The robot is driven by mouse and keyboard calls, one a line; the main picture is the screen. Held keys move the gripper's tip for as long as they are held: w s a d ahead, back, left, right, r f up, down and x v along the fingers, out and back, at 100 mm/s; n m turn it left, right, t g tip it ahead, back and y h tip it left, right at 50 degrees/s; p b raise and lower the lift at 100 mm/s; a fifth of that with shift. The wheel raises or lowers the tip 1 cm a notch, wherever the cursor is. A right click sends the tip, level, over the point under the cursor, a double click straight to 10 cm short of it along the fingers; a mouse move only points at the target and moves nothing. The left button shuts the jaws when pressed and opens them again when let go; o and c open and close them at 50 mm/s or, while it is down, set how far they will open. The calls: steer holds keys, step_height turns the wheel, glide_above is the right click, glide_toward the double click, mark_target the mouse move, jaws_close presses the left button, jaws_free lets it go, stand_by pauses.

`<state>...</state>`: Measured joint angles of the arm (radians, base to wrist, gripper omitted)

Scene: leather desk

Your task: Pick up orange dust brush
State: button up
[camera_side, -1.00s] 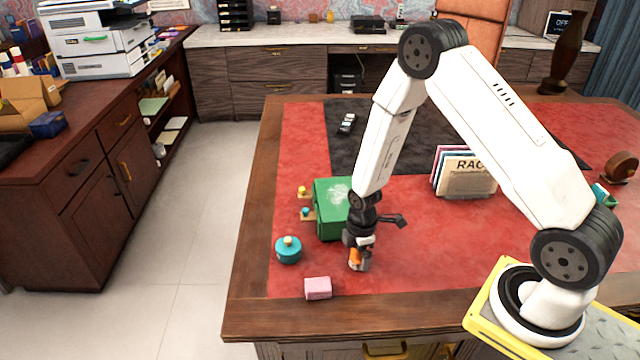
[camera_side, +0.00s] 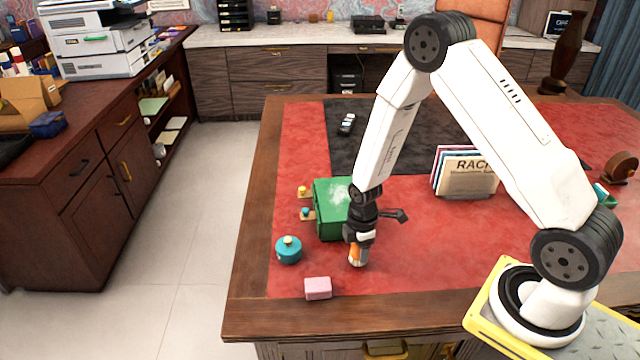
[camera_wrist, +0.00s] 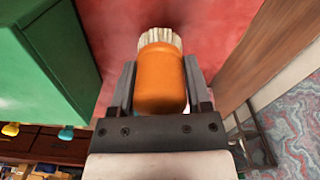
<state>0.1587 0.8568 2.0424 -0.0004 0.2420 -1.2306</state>
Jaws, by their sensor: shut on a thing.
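The orange dust brush (camera_wrist: 160,80) has an orange handle and pale bristles. In the wrist view it sits between the two fingers of my gripper (camera_wrist: 160,90), bristles pointing away from the palm. In the side view the brush (camera_side: 355,253) hangs bristles down below my gripper (camera_side: 358,245), which is shut on its handle. Whether the bristle tips still touch the red desk top is hard to tell.
A green box (camera_side: 331,209) with small drawers stands close to the left of my gripper. A teal round pot (camera_side: 288,251) and a pink block (camera_side: 318,288) lie nearby. A paper holder (camera_side: 466,175) stands to the right. The red desk top (camera_side: 430,260) is clear to the right.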

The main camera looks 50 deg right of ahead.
steer(key=shift+r, duration=4.25)
steer(key=o, duration=0.7)
steer(key=c, duration=0.5)
steer(key=w+d, duration=0.2)
steer(key=w, duration=0.1)
steer(key=w+d+r, duration=0.1)
steer(key=w+d, duration=0.1)
steer(key=w, duration=0.2)
steer(key=w+d, duration=0.2)
steer(key=w, duration=0.2)
steer(key=shift+r, duration=0.4)
steer(key=shift+w+d+r, duration=0.6)
steer(key=shift+w+d, duration=0.7)
steer(key=shift+w, duration=0.05)
steer(key=shift+w+d+r, duration=0.65)
steer(key=shift+w+d, duration=0.7)
steer(key=shift+w+d+r, duration=0.6)
steer(key=shift+w+d, duration=0.7)
steer(key=shift+w, duration=0.05)
